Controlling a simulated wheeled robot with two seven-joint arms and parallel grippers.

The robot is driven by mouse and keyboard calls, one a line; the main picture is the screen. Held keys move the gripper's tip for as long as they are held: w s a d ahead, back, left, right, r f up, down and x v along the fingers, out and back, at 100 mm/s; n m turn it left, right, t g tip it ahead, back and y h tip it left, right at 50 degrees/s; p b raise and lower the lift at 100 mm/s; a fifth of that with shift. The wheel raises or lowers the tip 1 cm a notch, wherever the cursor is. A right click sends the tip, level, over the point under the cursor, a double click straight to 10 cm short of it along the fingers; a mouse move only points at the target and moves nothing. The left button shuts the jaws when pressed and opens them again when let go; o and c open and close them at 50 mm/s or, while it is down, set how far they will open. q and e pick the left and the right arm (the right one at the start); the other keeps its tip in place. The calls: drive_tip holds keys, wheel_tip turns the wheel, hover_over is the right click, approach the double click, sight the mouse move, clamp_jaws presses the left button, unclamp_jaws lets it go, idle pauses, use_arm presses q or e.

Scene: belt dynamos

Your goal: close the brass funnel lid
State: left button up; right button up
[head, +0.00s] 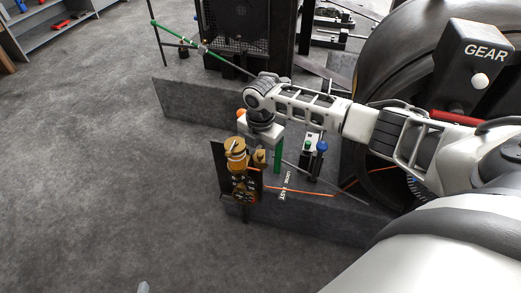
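The brass funnel (236,147) sits on top of a dark panel with brass fittings, left of the middle. A second small brass piece (260,157) shows just to its right. I cannot tell which brass part is the lid, or whether it is open. My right gripper (262,133) points down from the end of my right arm, close above and right of the brass parts. Its fingers are mostly hidden, so contact and opening cannot be told. A small grey tip at the bottom edge may be my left gripper (143,288); the rest is out of frame.
A low grey wall (195,107) runs behind and right of the panel. A GEAR lever box (484,62) is at right. The left floor is clear.

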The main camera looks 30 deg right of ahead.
sight(260, 153)
wheel_tip(260, 153, up, 16)
drive_tip(key=p, duration=0.2)
idle(0.7)
drive_tip(key=s+a+f+m+t+y, duration=0.2)
drive_tip(key=s+a+f+m, duration=0.1)
drive_tip(key=a+f, duration=0.45)
drive_tip(key=s+a+f+m+t+y, duration=0.2)
drive_tip(key=s+a+f+m, duration=0.15)
drive_tip(key=a+f, duration=0.35)
drive_tip(key=s+r+m+t, duration=0.2)
drive_tip(key=s+m+t, duration=0.4)
drive_tip(key=s+m, duration=0.5)
drive_tip(key=a+m+p, duration=0.1)
drive_tip(key=m, duration=0.2)
drive_tip(key=shift+s+t, duration=0.4)
